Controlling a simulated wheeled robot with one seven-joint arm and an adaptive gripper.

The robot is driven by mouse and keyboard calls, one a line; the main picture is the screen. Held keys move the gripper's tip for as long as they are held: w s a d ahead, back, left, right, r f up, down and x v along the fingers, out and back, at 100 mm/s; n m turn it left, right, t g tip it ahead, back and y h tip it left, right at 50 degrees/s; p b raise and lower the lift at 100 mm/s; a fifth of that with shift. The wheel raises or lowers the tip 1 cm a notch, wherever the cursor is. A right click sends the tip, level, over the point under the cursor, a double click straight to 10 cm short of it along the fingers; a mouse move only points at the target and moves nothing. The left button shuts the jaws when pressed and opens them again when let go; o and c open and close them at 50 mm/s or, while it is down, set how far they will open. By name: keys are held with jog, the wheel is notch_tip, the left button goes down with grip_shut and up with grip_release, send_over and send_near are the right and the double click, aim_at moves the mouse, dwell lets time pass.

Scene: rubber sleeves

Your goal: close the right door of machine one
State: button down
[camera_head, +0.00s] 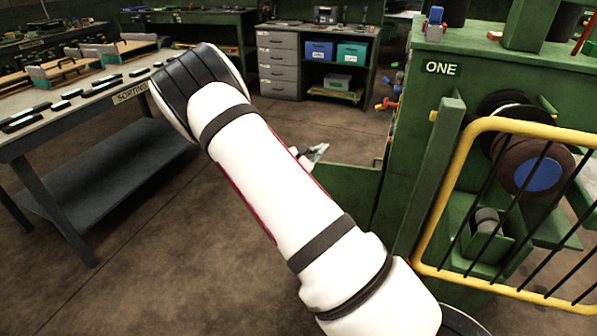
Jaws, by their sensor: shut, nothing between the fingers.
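Machine one is the green machine (408,105) at the right, with the white word ONE on it. A door with a yellow tube frame (447,200) and black bars stands at its front, cut off by the right picture edge. I cannot tell whether this is the right door or another, or how far it stands open. Dark rollers and a blue-centred disc show behind its bars. My white arm crosses the middle of the view from lower right to upper left. My gripper is not clearly seen; the arm's far part is hidden.
A sorting table (75,112) with dark parts stands at the left. A grey drawer unit (278,65) and a bench with a blue bin (319,51) and a teal bin (352,53) stand at the back. Brown floor (150,260) is clear at the lower left.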

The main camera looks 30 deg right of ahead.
jog(key=w+a+f+n+t+y+b, duration=0.2)
jog(key=w+f+n+t, duration=0.25)
jog(key=f, duration=0.55)
jog(key=w+a+f+n+t+y+b, duration=0.2)
jog(key=w+f+n+t, duration=0.15)
jog(key=f+n, duration=0.4)
jog(key=w+d+f+m+b, duration=0.1)
jog(key=w+d+b, duration=0.3)
jog(key=w+d, duration=0.6)
jog(key=shift+w+f, duration=0.3)
jog(key=shift+f, duration=0.1)
jog(key=shift+w+d+g, duration=0.1)
jog(key=shift+d+g, duration=0.05)
jog(key=shift+g, duration=0.15)
